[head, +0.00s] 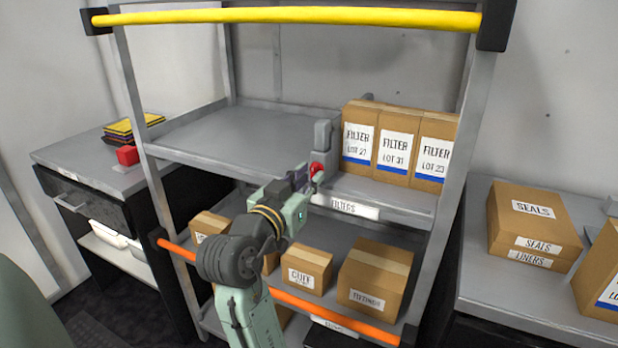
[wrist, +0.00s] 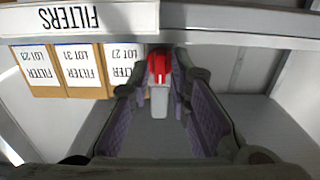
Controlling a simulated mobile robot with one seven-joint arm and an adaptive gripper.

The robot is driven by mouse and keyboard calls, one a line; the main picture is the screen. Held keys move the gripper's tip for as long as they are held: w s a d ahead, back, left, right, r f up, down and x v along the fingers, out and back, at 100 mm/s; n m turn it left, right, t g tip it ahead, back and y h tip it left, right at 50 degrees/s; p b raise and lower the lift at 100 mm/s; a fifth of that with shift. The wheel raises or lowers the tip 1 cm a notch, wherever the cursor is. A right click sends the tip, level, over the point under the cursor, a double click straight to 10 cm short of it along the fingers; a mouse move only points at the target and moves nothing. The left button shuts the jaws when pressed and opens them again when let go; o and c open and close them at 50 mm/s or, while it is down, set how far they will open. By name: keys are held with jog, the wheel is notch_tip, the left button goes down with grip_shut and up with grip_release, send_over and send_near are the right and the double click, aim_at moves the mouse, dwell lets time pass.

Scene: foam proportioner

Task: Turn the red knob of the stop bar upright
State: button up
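The red knob (head: 316,170) is at the front edge of the middle shelf, just left of the filter boxes. A grey stop bar (head: 322,134) stands up above it. In the wrist view, which is upside down, the red knob (wrist: 159,66) sits between my fingertips, with the grey bar (wrist: 159,102) running from it. My gripper (head: 305,180) reaches the knob from the front left, and its fingers also show in the wrist view (wrist: 162,78). The fingers are apart on either side of the knob. I cannot tell whether they touch it. The knob's exact turn is unclear.
Filter boxes (head: 390,142) stand right of the knob, above a FILTERS label (head: 342,206). The shelf (head: 235,135) left of the bar is clear. A yellow bar (head: 285,16) crosses the top and an orange bar (head: 320,310) the lower front. Boxes (head: 372,280) fill the lower shelf.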

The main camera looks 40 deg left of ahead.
jog(key=v, duration=1.1)
jog(key=shift+s+d, duration=0.1)
